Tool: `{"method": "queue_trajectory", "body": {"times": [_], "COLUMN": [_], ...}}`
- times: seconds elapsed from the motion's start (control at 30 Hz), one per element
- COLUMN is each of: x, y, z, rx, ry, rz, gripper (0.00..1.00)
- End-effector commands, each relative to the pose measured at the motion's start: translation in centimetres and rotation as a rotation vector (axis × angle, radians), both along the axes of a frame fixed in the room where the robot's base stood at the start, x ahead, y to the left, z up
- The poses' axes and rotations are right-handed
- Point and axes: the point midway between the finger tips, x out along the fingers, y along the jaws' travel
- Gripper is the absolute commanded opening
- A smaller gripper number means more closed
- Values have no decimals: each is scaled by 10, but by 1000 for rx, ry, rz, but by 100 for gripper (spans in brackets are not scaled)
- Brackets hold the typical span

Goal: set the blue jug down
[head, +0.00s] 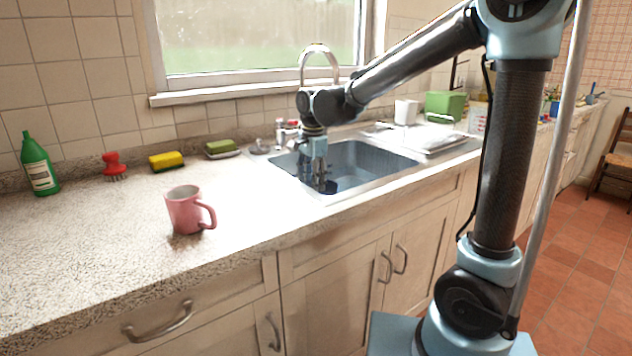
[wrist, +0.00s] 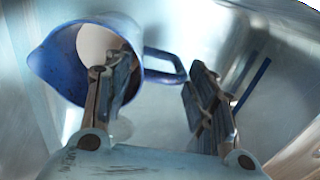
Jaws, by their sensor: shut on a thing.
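The blue jug (wrist: 62,72) shows in the wrist view, its open mouth and pale inside facing the camera, its spout to the left and its handle reaching right between my fingers. My gripper (wrist: 160,100) is shut on the jug, one finger overlapping its mouth and the other beyond the handle. In the head view my gripper (head: 320,178) points down into the near left part of the sink basin (head: 372,160). There the jug is mostly hidden, with only a dark patch by the fingers. I cannot tell whether it touches the basin floor.
A pink mug (head: 184,210) stands on the counter left of the sink. A green bottle (head: 40,165), red brush (head: 114,168) and sponges (head: 166,161) line the wall. The faucet (head: 318,48) rises behind my gripper. The front left counter (head: 80,260) is clear.

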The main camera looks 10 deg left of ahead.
Motion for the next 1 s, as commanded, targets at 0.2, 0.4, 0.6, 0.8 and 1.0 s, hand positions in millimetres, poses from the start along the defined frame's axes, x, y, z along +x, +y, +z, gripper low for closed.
{"method": "queue_trajectory", "body": {"times": [0.2,0.4,0.6,0.8,1.0], "x": [0,0,1,0,-2], "y": [0,0,-1,-3,-5], "z": [-1,0,2,21,57], "rx": [0,0,0,0,0], "ry": [0,0,0,0,0], "rz": [0,-1,-2,-3,-3], "gripper": [70,72,72,72,72]}}
